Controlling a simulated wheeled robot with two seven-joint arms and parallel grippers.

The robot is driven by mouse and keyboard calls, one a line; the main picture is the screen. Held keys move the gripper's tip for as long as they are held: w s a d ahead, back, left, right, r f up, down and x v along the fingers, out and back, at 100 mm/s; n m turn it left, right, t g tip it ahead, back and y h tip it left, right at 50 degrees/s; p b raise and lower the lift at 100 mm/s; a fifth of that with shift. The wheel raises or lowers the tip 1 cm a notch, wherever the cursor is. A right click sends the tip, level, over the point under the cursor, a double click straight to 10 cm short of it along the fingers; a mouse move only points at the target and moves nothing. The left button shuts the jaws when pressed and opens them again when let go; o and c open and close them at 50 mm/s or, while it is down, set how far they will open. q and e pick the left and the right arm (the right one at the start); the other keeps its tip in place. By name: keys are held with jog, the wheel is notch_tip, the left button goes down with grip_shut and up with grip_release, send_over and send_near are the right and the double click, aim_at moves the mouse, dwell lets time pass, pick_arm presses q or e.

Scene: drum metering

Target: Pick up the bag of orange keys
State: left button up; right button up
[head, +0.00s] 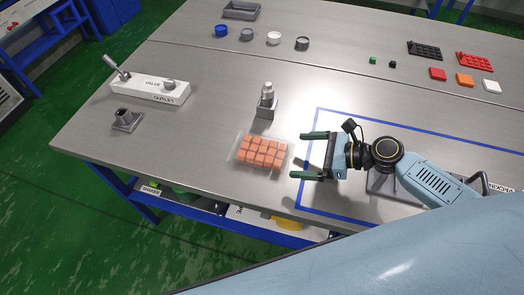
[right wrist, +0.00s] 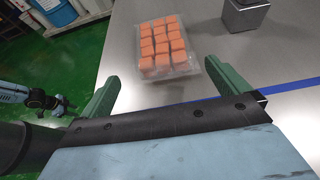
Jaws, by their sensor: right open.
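The bag of orange keys (head: 262,152) is a clear flat pack with rows of orange square keys, lying on the metal table near its front edge. In the right wrist view the bag (right wrist: 155,46) lies ahead of the fingers, a little left of the middle between them. My right gripper (head: 305,155) is open, its two green fingers pointing left at the bag's right side, with a small gap. The fingers also show in the right wrist view (right wrist: 166,92), with nothing between them.
A grey stand with a metal cylinder (head: 267,101) stands just behind the bag. A white valve block (head: 150,90) and a grey socket piece (head: 125,120) are at the left. Several caps, keys and trays lie along the back. Blue tape (head: 340,109) marks an area under my right arm.

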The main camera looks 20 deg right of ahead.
aim_at(279, 152)
jog(key=x, duration=0.9)
jog(key=shift+w+a+f+b, duration=0.1)
jog(key=shift+w+a+b, duration=0.1)
jog(key=shift+w+b, duration=0.15)
jog(key=c, duration=0.8)
